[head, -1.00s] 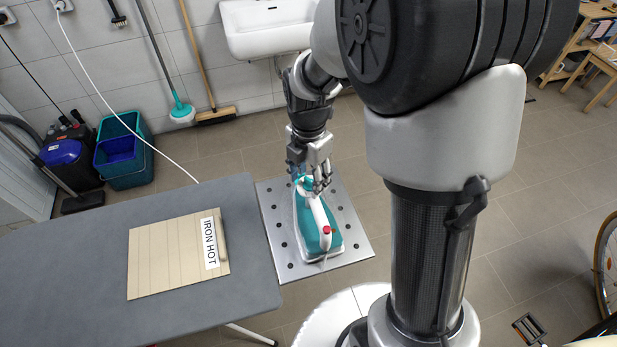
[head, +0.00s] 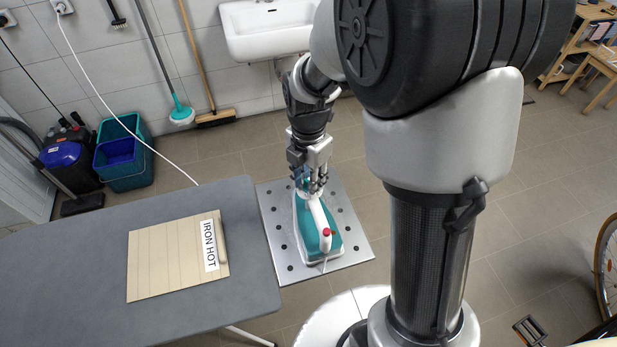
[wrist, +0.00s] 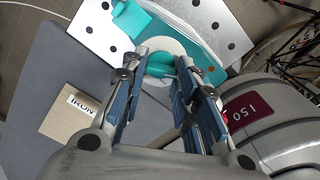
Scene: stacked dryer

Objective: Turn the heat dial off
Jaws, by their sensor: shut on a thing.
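A teal and white iron (head: 325,232) rests on a perforated metal plate (head: 350,255) beside the ironing board. My gripper (head: 313,185) is over the far end of the iron. In the wrist view, the blue-padded fingers of my gripper (wrist: 161,72) stand on either side of the teal heat dial (wrist: 160,66), which sits on a round white base. The dial's setting cannot be read.
The grey ironing board (head: 80,250) at left carries a beige wooden panel (head: 160,260) marked IRON HOT. A white cord (head: 130,125) hangs behind. Open floor lies behind the plate.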

